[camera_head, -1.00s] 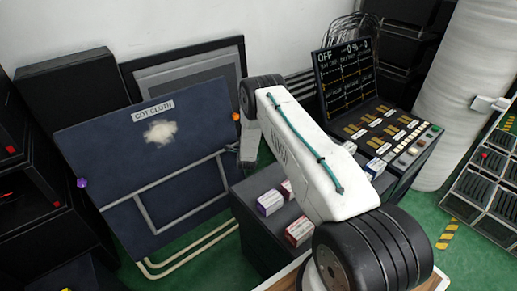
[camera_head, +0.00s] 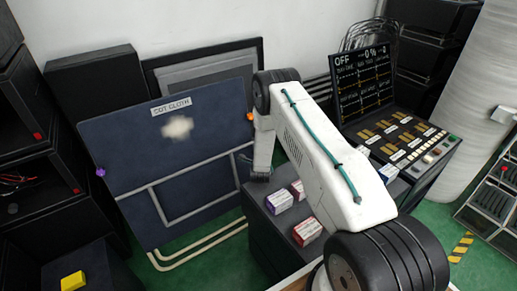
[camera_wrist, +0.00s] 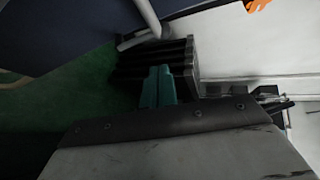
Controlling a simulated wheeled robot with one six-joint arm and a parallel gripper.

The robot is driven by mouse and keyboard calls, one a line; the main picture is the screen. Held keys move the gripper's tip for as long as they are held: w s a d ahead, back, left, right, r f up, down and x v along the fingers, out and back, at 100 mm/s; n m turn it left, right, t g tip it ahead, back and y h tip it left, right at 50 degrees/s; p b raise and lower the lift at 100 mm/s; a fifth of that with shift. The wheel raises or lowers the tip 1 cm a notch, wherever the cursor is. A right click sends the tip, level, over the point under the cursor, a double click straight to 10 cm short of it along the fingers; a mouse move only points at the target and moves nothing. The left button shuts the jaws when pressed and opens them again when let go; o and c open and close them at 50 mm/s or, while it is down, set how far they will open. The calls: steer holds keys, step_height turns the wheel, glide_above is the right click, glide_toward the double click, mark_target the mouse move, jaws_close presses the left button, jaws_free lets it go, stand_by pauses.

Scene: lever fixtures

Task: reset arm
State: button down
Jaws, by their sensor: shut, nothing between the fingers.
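My white arm (camera_head: 335,165) with black joints stretches from the lower right toward the middle of the head view. Its forearm end hangs over the gap between the blue panel and the dark cabinet. In the wrist view, the teal fingers of my gripper (camera_wrist: 157,88) are shut together and empty. They show in front of a dark ribbed block (camera_wrist: 180,58) above the green floor. The fingers cannot be made out in the head view.
A blue cloth-covered panel (camera_head: 130,140) leans at left. A dark cabinet (camera_head: 268,238) bears small boxes, including a purple-white one (camera_head: 279,201) and a red-white one (camera_head: 307,232). A control console (camera_head: 405,140) stands behind right. A yellow block (camera_head: 73,281) is lower left. Green floor shows between.

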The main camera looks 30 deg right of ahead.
steer(key=shift+s+a+r, duration=0.1)
steer(key=shift+s+a, duration=0.35)
steer(key=shift+s, duration=0.05)
steer(key=shift+a, duration=0.1)
